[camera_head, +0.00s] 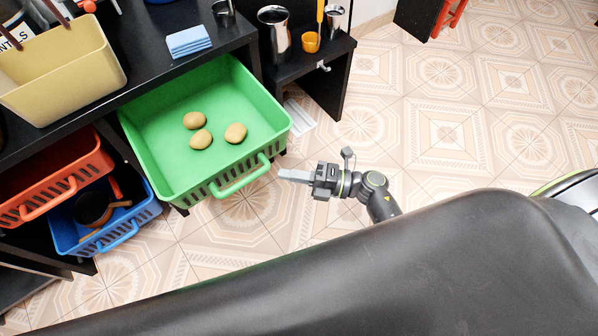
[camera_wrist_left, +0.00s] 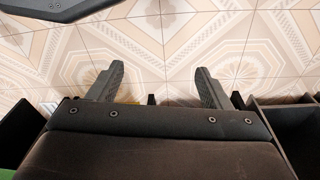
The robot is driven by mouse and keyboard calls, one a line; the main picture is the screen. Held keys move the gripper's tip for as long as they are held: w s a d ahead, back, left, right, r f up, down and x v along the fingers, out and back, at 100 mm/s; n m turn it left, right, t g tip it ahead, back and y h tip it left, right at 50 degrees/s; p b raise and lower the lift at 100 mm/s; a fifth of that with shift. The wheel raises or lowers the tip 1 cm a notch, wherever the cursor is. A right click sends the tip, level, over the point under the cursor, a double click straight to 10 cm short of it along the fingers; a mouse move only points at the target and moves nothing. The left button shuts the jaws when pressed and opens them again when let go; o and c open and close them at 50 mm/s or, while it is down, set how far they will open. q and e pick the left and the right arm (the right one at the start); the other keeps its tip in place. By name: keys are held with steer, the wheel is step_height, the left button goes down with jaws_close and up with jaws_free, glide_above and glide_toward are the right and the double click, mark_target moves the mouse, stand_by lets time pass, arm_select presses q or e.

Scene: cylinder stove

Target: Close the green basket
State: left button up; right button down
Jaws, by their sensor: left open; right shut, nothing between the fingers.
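The green basket (camera_head: 165,171) is pulled out of the black shelf unit in the head view, with several round tan potato-like items inside; three show, one of them a potato (camera_head: 236,133). Its front handle (camera_head: 240,180) faces the open floor. My right gripper (camera_head: 283,175) is shut and empty, just to the right of the handle, with a small gap that is hard to judge. My left gripper (camera_wrist_left: 158,85) shows in the left wrist view, with its fingers apart and nothing between them. It is not seen in the head view.
A red basket (camera_head: 60,172) and a blue basket (camera_head: 140,222) stick out at the left. A yellow bin (camera_head: 62,70), blue cloths (camera_head: 189,41) and a metal cup (camera_head: 273,30) stand on the black furniture. Tiled floor (camera_head: 450,130) at the right is clear.

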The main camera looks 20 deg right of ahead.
mark_target(242, 156)
steer(key=x, duration=0.5)
steer(key=shift+w+a, duration=0.25)
steer(key=shift+a, duration=0.05)
steer(key=shift+w+a+r+b, duration=0.1)
steer(key=shift+w+b, duration=0.05)
steer(key=shift+w, duration=0.45)
steer(key=shift+w+a+b, duration=0.15)
steer(key=shift+w, duration=0.4)
steer(key=shift+w+a, duration=0.15)
steer(key=shift+w, duration=0.4)
arm_select(q)
steer(key=shift+w+d+r, duration=0.1)
steer(key=shift+w+r, duration=0.15)
steer(key=shift+w, duration=0.1)
steer(key=shift+s, duration=0.15)
